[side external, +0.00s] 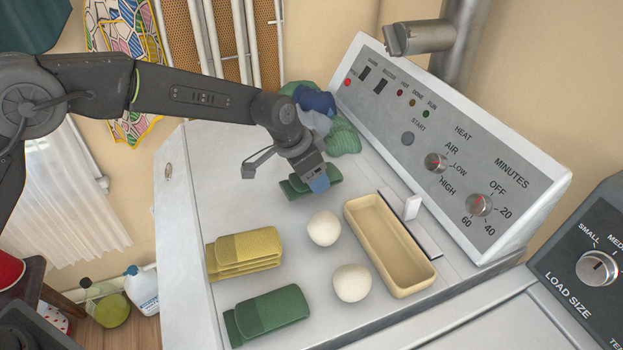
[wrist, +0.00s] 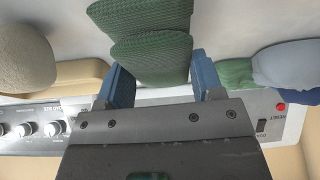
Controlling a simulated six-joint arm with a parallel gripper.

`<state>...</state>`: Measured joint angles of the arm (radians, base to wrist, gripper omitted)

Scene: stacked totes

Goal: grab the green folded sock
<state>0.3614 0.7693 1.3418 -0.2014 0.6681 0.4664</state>
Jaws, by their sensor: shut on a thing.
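A dark green folded sock (side external: 297,186) is at the middle of the white machine top. My gripper (side external: 316,179) is shut on it, with blue fingers at its right end. In the wrist view the sock (wrist: 150,50) shows its folded layers between the two blue fingers of my gripper (wrist: 162,72). I cannot tell whether it touches the top or is just above it. A second green folded sock (side external: 266,315) lies at the front left of the top, apart from my gripper.
A yellow folded sock stack (side external: 244,253) lies left of centre. Two off-white balls (side external: 323,228) (side external: 351,283) sit beside a tan tray (side external: 358,212). A green, blue and grey cloth pile (side external: 343,137) lies behind my gripper, near the control panel (side external: 440,150).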

